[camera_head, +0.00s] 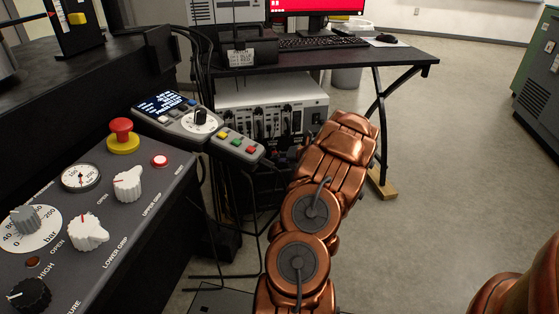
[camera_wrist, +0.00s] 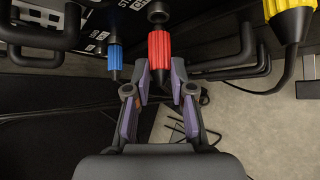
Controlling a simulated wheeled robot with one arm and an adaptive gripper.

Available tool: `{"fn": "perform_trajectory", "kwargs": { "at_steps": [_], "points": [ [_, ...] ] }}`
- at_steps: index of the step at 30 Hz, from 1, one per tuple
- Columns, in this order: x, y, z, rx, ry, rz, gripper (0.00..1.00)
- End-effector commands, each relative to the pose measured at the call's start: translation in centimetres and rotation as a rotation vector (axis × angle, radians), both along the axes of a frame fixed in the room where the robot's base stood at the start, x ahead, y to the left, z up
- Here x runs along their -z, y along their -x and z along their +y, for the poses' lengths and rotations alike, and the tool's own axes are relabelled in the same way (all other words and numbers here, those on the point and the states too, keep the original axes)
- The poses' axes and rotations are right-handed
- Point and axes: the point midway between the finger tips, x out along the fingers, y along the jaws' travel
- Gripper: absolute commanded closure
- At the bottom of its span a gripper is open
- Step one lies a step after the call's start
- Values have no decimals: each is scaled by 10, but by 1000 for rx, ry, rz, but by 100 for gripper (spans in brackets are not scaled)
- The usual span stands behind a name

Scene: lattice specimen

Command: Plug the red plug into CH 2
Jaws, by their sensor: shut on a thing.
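My gripper (camera_wrist: 161,82) is shut on the red plug (camera_wrist: 159,50) in the wrist view. The two fingers hold the lower end of its ribbed red body. A dark round collar (camera_wrist: 158,11) sits at the plug's far end; I cannot tell whether it is in a socket. A blue plug (camera_wrist: 115,54) is just left of it, and a larger-looking yellow plug (camera_wrist: 291,20) is at the upper right. In the head view, a white instrument box (camera_head: 285,93) with front sockets stands under the desk. My arm hides the gripper and plug there. I cannot read a CH 2 label.
Dark handles (camera_wrist: 247,45) and cables flank the plugs in the wrist view. In the head view, a control console (camera_head: 110,215) with knobs is at left, with a button pendant (camera_head: 237,146) beside it. The desk (camera_head: 375,58) overhangs the box. Open floor lies right.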

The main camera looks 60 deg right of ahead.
Motion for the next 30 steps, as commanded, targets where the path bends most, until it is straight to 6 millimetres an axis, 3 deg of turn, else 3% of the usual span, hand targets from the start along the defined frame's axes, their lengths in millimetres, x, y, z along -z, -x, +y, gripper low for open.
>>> {"fn": "perform_trajectory", "kwargs": {
  "at_steps": [30],
  "points": [
    [-1, -5, -5, 1, -1, -1, 100]
  ]
}}
